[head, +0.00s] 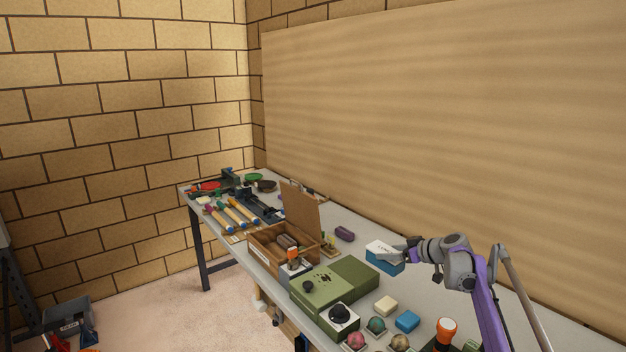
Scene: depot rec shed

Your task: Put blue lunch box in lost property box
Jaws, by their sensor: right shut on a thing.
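The blue lunch box (384,266) has a white lid with dark lettering and is at the right-hand middle of the bench, beyond the green case. My right gripper (392,253) comes in from the right and is shut on it at its right end. I cannot tell whether the lunch box touches the bench top. A wooden box (267,259) with its lid standing open at the back is left of the lunch box and looks like the lost property box, though no label is readable. Some dark brown items lie inside it. My left gripper is not in view.
A green case (337,284) lies between the wooden box and the front right. A purple item (345,234) lies between the wooden box and the lunch box. Mallets (232,214) lie further left.

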